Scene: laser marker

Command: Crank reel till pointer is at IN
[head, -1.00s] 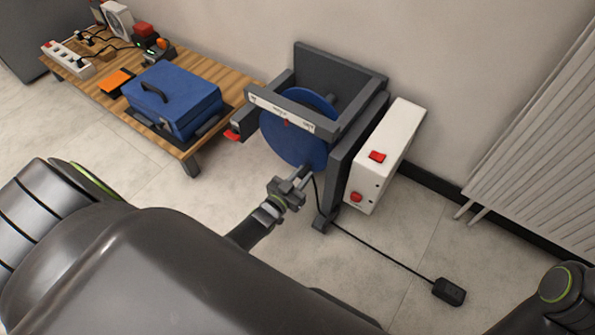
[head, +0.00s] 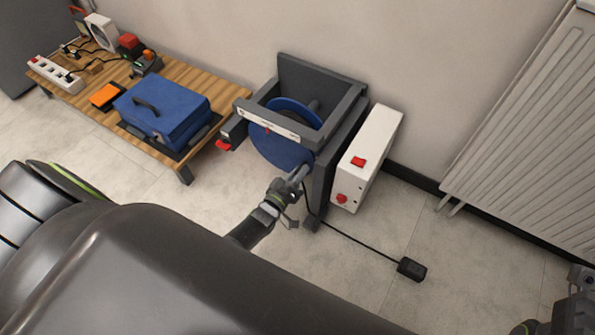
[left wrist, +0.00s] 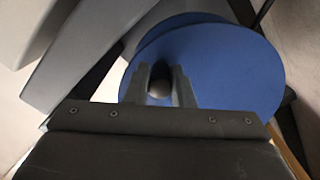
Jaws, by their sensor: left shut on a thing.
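The blue reel (head: 279,150) stands in a dark grey frame (head: 335,88), and its discs also show in the left wrist view (left wrist: 235,75). A white label strip (head: 285,131) crosses the frame's front; its lettering is too small to read. A small red pointer (head: 267,129) sits near the middle of the strip. My left gripper (head: 298,176) is at the reel's lower right edge. In the left wrist view its fingers (left wrist: 161,82) are shut around the round grey crank knob (left wrist: 159,89), against the blue disc. My right gripper is not in view; only part of that arm shows at the lower right.
A white box with red switches (head: 368,155) stands right of the frame. A cable runs to a black pedal (head: 411,268) on the floor. A low wooden table (head: 205,88) with a blue case (head: 168,105) is on the left. A radiator (head: 520,130) stands at the right.

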